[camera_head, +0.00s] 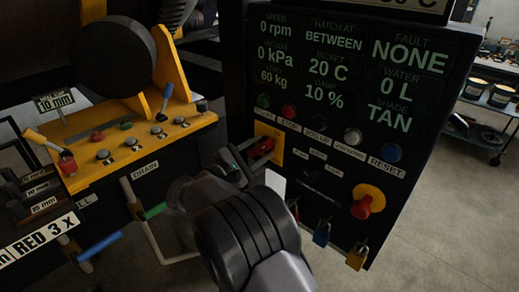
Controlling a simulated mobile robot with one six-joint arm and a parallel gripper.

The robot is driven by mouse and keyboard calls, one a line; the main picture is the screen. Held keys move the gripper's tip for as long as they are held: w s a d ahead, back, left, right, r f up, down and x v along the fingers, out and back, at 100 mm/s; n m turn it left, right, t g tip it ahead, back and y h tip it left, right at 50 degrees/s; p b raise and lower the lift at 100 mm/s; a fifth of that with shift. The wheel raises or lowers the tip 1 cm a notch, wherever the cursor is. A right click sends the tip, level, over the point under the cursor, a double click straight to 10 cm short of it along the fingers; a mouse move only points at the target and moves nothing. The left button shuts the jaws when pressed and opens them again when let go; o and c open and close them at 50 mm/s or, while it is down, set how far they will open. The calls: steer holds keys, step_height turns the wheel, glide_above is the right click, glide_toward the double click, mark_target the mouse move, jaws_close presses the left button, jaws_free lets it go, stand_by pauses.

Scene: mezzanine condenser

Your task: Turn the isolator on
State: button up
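The handle appears to lie roughly sideways, tilted a little; I cannot read any on or off marking. My gripper (241,161) is just left of and below the handle, with its dark fingertips very close to it. I cannot tell whether they touch it or how far apart the fingers are. My wrist and gripper hide the area below the plate.
Coloured buttons line the panel, with a red stop knob (362,207) on yellow and padlocks (357,258) below right. A yellow console (130,140) with levers stands left. A green-handled drain lever (154,211) is near my arm.

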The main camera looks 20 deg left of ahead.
steer(key=p+v, duration=0.1)
steer(key=v, duration=1.6)
steer(key=shift+s, duration=0.2)
